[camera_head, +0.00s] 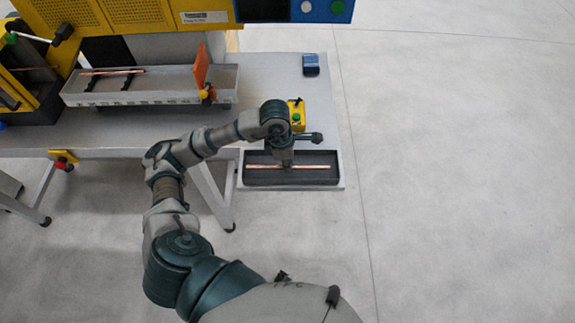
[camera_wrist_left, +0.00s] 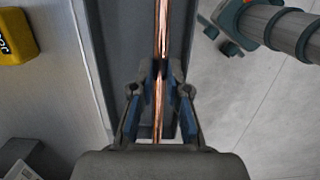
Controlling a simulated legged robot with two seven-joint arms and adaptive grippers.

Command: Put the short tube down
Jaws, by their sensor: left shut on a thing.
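A short copper tube (camera_head: 312,166) lies level over a dark tray (camera_head: 262,178) at the near right of the workbench. My left gripper (camera_head: 287,163) is over the tray and shut on the tube near its middle. In the left wrist view the gripper fingers (camera_wrist_left: 159,88) close around the copper tube (camera_wrist_left: 163,28), which runs along the tray (camera_wrist_left: 205,8). I cannot tell whether the tube touches the tray floor. My right gripper is not in view in the head camera.
A long grey trough (camera_head: 150,98) with another copper tube (camera_head: 112,72) stands on the bench to the left, with an orange plate (camera_head: 201,66) at its right. A yellow button box (camera_head: 297,110) sits behind the tray. A blue object (camera_head: 311,64) lies at the back right.

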